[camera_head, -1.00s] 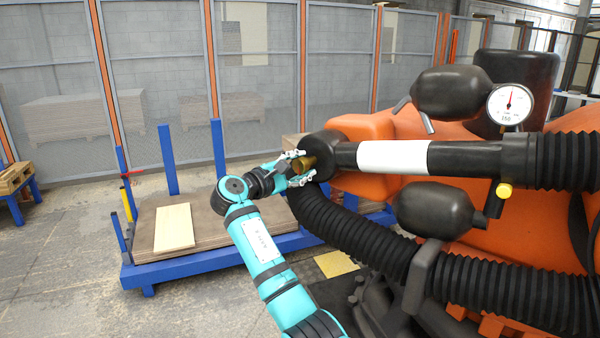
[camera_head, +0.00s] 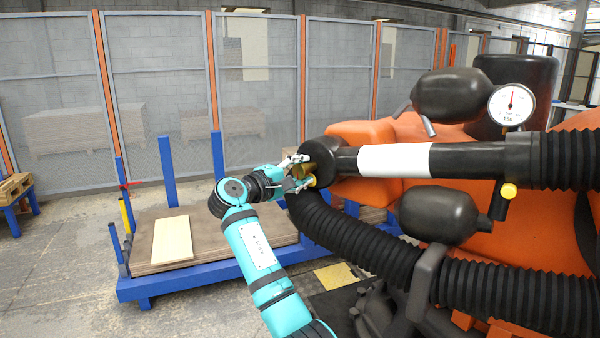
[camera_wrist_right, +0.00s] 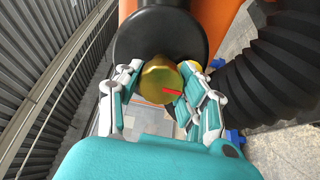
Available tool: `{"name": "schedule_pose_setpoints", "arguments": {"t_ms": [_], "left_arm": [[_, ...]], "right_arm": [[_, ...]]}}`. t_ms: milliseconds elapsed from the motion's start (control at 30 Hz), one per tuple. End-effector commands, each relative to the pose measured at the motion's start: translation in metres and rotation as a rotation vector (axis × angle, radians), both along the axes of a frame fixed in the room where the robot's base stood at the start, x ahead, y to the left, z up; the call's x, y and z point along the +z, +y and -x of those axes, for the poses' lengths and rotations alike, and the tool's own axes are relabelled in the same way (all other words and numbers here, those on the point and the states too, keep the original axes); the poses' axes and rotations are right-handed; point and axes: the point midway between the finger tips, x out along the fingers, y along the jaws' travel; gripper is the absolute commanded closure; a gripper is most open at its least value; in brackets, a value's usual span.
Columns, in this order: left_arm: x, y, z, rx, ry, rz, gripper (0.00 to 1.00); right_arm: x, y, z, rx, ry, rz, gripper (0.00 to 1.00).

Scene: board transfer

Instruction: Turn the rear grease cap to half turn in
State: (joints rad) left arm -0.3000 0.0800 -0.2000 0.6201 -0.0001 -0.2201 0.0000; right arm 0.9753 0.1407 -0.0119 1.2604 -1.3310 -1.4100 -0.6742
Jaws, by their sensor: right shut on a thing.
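The brass rear grease cap (camera_wrist_right: 158,82) sits on the round end of the black arm (camera_wrist_right: 160,32) of the orange machine. A red line on the cap's face points right and slightly down in the right wrist view. In the head view the cap (camera_head: 303,171) shows between the fingers. My left gripper is not in view.
A pressure gauge (camera_head: 511,104) and black rounded bodies (camera_head: 438,214) are on the machine at right. A ribbed black hose (camera_head: 350,238) runs just below the cap. A blue-framed cart (camera_head: 200,280) with a pale board (camera_head: 172,239) stands at left. Mesh fencing (camera_head: 255,90) is behind.

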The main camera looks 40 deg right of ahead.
Motion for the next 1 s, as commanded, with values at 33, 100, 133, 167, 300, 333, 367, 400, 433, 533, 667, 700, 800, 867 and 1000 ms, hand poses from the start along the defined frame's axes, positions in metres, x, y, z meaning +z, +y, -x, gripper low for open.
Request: {"name": "schedule_pose_setpoints", "arguments": {"t_ms": [33,100,133,167,300,333,367,400,433,533,667,700,800,867,1000], "left_arm": [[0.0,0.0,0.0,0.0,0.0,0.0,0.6],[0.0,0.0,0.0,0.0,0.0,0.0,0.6],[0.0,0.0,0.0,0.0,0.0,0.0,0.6],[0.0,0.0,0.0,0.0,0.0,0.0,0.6],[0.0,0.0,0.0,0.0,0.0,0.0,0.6],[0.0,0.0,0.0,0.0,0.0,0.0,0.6],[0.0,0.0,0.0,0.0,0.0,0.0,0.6],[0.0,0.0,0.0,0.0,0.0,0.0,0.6],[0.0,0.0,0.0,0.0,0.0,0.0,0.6],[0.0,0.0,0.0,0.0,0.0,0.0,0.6],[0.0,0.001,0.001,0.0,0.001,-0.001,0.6],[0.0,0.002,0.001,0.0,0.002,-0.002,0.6],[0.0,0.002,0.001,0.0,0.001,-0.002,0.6],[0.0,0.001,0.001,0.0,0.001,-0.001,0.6],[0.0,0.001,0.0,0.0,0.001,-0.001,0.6]], "right_arm": [[-0.002,0.0,0.0,0.0,0.003,-0.005,0.95],[-0.003,0.001,0.0,-0.001,0.004,-0.004,0.95],[-0.003,0.001,0.0,-0.001,0.004,-0.004,0.95],[-0.003,0.001,0.0,-0.001,0.004,-0.004,0.95],[-0.003,0.0,0.0,-0.001,0.005,-0.004,0.52],[-0.002,0.0,0.0,-0.001,0.005,-0.003,0.48],[-0.002,0.0,0.0,-0.001,0.004,-0.003,0.44],[-0.002,0.0,0.0,-0.001,0.003,-0.002,0.39],[-0.002,0.0,0.0,-0.001,0.003,-0.002,0.37],[-0.001,0.0,0.0,-0.001,0.002,-0.002,0.37],[-0.001,0.0,0.0,0.0,0.002,-0.001,0.37],[-0.001,0.001,0.0,0.0,0.002,-0.001,0.37],[-0.001,0.008,0.001,0.001,0.002,-0.001,0.37],[-0.001,0.017,0.002,0.002,0.001,0.0,0.37],[-0.001,0.045,0.006,0.004,0.001,-0.002,0.37]]}}
